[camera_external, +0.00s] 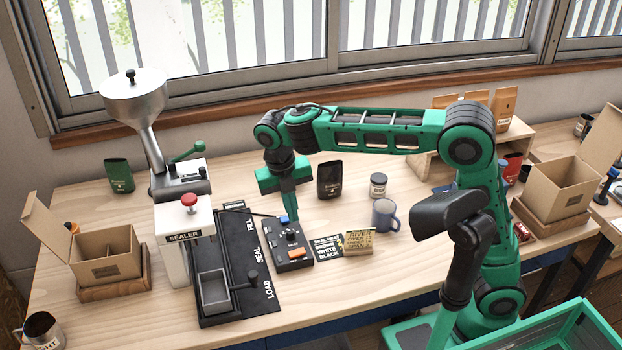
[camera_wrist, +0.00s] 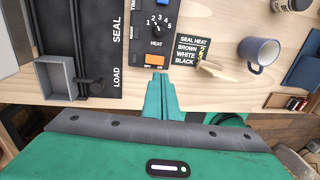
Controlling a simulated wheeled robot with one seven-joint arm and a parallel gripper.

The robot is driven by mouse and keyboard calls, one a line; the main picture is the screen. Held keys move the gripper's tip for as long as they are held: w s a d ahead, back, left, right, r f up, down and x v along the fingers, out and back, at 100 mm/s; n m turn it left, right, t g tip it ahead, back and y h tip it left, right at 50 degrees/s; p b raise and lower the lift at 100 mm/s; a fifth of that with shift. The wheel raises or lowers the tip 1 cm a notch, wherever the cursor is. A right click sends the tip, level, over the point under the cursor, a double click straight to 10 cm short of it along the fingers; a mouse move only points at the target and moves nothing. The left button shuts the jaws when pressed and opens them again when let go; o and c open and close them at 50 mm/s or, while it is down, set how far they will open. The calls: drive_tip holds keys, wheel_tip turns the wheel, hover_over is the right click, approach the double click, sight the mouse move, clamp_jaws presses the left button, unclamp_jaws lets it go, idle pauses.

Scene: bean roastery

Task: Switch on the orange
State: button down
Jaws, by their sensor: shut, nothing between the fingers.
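The orange rocker switch (camera_external: 297,252) sits on the near end of a dark control box (camera_external: 281,262) on the bench. In the wrist view the orange switch (camera_wrist: 154,61) has OFF and ON printed beside it, and a HEAT knob (camera_wrist: 158,24) with numbers lies beyond it. Which way the switch is tipped I cannot tell. My gripper (camera_external: 291,217) points down over the box, its fingers shut and empty.
Left of the box is the sealer (camera_external: 185,237) with its black SEAL/LOAD track (camera_external: 240,307) and lever. A black pouch (camera_external: 329,181) stands behind. Bench front is clear.

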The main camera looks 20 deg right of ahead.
sight(296, 252)
drive_tip(key=f, duration=0.4)
drive_tip(key=d+f, duration=0.1)
drive_tip(key=f, duration=0.7)
drive_tip(key=shift+d, duration=0.35)
drive_tip(key=shift+d+f, duration=0.15)
drive_tip(key=shift+a, duration=0.85)
drive_tip(key=shift+r, duration=0.2)
wheel_tip(296, 252, up, 14)
drive_tip(key=a, duration=0.2)
drive_tip(key=shift+f, duration=0.15)
drive_tip(key=shift+d, duration=0.15)
